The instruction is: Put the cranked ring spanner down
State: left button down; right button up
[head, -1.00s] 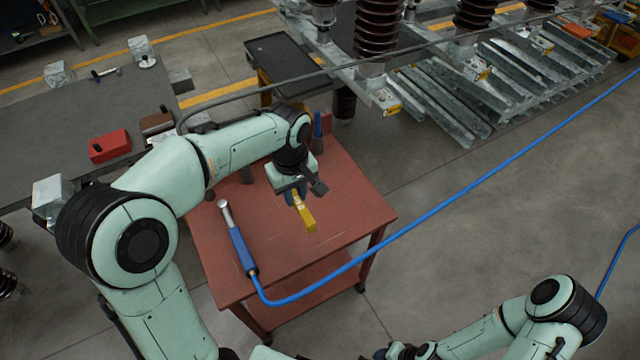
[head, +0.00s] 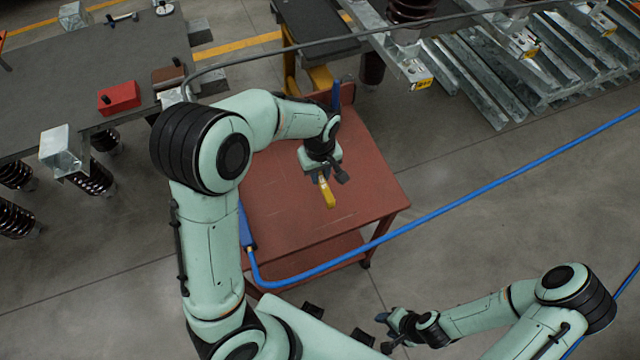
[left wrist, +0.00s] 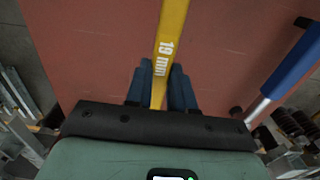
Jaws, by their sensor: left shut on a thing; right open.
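The cranked ring spanner (head: 327,193) is yellow. My left gripper (head: 324,178) is shut on it above the red table (head: 374,190). In the left wrist view the spanner (left wrist: 167,45) runs up from between the blue fingers (left wrist: 160,88) and bears the mark "19 mm". Its upper end is cut off there, and I cannot tell whether it touches the tabletop. My right gripper (head: 384,330) is open and empty, low in the head view, away from the table.
A blue-handled tool (head: 246,232) with a blue hose (head: 330,272) lies at the table's left edge, partly hidden by my left arm. The right part of the tabletop is clear. A grey bench (head: 60,80) with a red box (head: 119,98) stands at the left.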

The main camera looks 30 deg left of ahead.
aim_at(320, 176)
pick_arm(q)
jog(key=shift+f, duration=3.1)
pick_arm(e)
jog(key=shift+s+f, duration=0.2)
jog(key=shift+f, duration=0.1)
pick_arm(q)
jog(key=shift+f+b, duration=0.25)
jog(key=shift+b, duration=0.05)
jog(key=c, duration=1)
grip_release()
pick_arm(e)
jog(key=shift+s+f, duration=0.1)
jog(key=shift+f, duration=0.05)
pick_arm(q)
jog(key=shift+w+r, duration=0.1)
jog(key=shift+r, duration=0.05)
jog(key=shift+r, duration=0.3)
notch_tip(320, 176, up, 12)
jog(key=shift+f+p, duration=0.15)
jog(key=shift+p, duration=0.55)
pick_arm(e)
jog(key=shift+w+r, duration=0.7)
jog(key=shift+r, duration=0.15)
